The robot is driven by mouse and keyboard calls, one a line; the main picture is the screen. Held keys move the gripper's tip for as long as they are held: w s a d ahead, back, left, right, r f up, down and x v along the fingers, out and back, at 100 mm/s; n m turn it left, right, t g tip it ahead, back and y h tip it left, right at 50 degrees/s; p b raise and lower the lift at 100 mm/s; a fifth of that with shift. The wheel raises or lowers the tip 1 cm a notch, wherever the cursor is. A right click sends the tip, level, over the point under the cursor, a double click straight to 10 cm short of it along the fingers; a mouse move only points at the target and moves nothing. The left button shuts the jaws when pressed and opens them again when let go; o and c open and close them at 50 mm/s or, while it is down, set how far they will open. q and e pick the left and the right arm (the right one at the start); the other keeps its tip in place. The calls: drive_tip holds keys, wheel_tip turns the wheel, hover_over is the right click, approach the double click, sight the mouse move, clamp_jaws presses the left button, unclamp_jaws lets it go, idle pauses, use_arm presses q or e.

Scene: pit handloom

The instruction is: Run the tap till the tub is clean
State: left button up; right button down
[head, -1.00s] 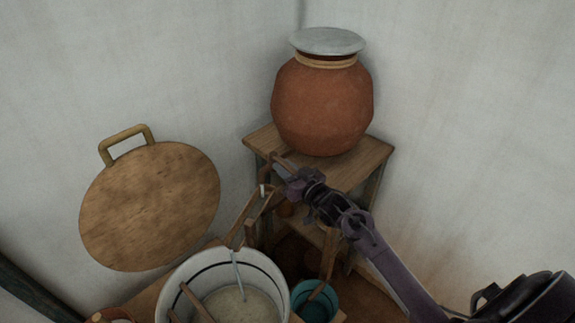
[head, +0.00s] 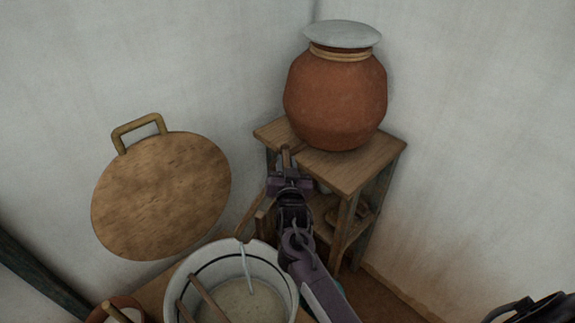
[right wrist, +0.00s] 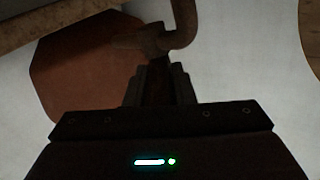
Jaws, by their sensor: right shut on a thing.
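A white tub (head: 214,268) with a dark band inside stands at bottom centre, with cloudy pale liquid (head: 245,298) and sticks in it. A round clay pot (head: 335,98) with a pale lid stands behind on a wooden stand. My right gripper (head: 287,160) is at the stand's front left corner, below the pot. It is shut on a brown piece that looks like the tap. In the right wrist view this tap (right wrist: 182,22) shows as a dark curved hook with a short arm, above my jaws (right wrist: 157,85). My jaws and arm hide part of it. My left gripper is out of view.
The wooden stand (head: 352,172) has a lower shelf. A round wooden board (head: 160,195) with a handle is at left. A small reddish vessel (head: 120,303) is at bottom left. White walls (head: 480,130) close in behind. My right arm hides most of a teal bucket.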

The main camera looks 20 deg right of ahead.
idle(0.3)
drive_tip(key=c, duration=1.2)
unclamp_jaws()
drive_tip(key=shift+c, duration=0.2)
drive_tip(key=shift+s+a, duration=0.1)
drive_tip(key=shift+s, duration=0.15)
drive_tip(key=b+v, duration=0.1)
drive_tip(key=v, duration=0.6)
drive_tip(key=shift+b, duration=0.35)
drive_tip(key=shift+s, duration=0.15)
drive_tip(key=shift+c, duration=0.2)
